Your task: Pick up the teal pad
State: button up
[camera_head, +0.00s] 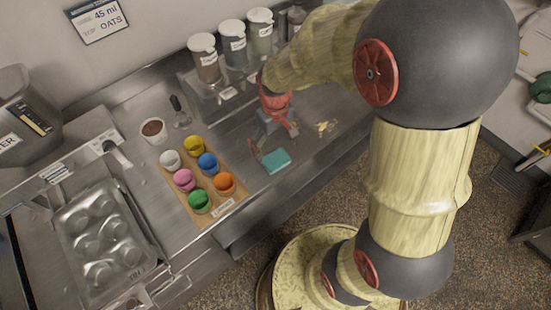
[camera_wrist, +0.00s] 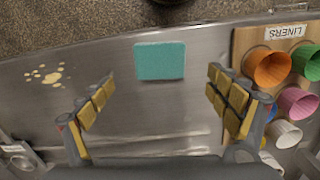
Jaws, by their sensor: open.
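The teal pad (camera_head: 276,161) is a flat, roughly square piece lying on the steel counter near its front edge. It also shows in the wrist view (camera_wrist: 160,60) at the top middle, wholly uncovered. My gripper (camera_head: 273,149) is over the counter just behind the pad in the head view. In the wrist view my gripper (camera_wrist: 165,97) is open, its two yellow-padded fingers wide apart with bare counter between them. The pad lies beyond the fingertips, roughly centred between them, and nothing is held.
A wooden board (camera_head: 233,193) labelled LINERS holds several coloured cups left of the pad. A pale spill (camera_head: 325,128) lies to its right. A white cup (camera_head: 154,130), a muffin tin (camera_head: 103,238) and labelled canisters (camera_head: 205,57) stand farther off. The counter around the pad is clear.

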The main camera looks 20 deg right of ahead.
aim_at(276, 159)
notch_tip(276, 159, down, 2)
jog(key=shift+a, duration=0.1)
jog(key=shift+f+b, duration=1)
jog(key=shift+f, duration=1.6)
jog(key=shift+c, duration=0.2)
jog(key=c, duration=1)
jog(key=shift+r, duration=0.1)
